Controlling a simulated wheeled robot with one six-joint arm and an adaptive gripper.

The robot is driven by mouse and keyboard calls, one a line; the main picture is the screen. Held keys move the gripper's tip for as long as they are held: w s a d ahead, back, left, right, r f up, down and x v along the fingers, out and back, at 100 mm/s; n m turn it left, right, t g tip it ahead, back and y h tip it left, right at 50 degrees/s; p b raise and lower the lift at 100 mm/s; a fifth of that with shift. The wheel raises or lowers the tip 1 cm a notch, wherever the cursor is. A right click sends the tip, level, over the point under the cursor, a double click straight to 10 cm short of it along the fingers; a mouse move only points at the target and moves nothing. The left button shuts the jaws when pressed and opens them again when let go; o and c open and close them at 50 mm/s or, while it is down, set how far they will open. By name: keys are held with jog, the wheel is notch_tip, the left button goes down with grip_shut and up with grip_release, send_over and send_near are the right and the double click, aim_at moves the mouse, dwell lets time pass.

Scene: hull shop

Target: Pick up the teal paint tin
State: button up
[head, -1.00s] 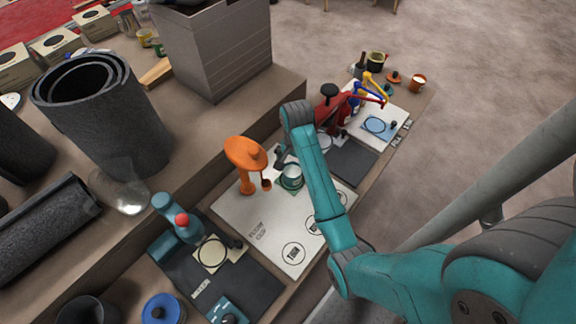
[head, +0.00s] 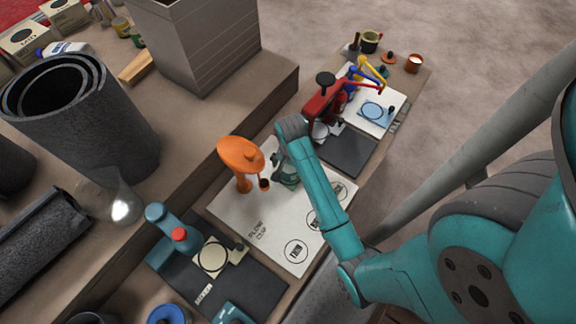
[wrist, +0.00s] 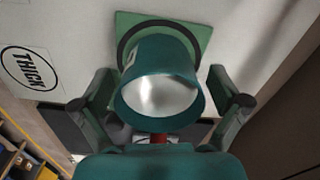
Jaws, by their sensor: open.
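The teal paint tin (wrist: 160,75) stands on a green square pad (wrist: 203,30) with a dark ring, in the wrist view. Its silvery top or inside faces the camera. My gripper (wrist: 161,90) is open, with one finger to the left of the tin and one to the right. A gap shows on each side, and I cannot make out contact. In the head view the tin (head: 288,172) is small and partly hidden by my gripper and arm.
The tin's pad lies on a white board (head: 262,215) with printed circles. An orange stand (head: 241,155) is close to the left. A red device (head: 322,100) stands behind to the right. A teal device (head: 170,232) is at the front left, and a raised ledge (head: 215,115) runs behind.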

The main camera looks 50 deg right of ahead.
jog(key=shift+c, duration=0.2)
jog(key=c, duration=1.6)
jog(key=shift+o, duration=0.2)
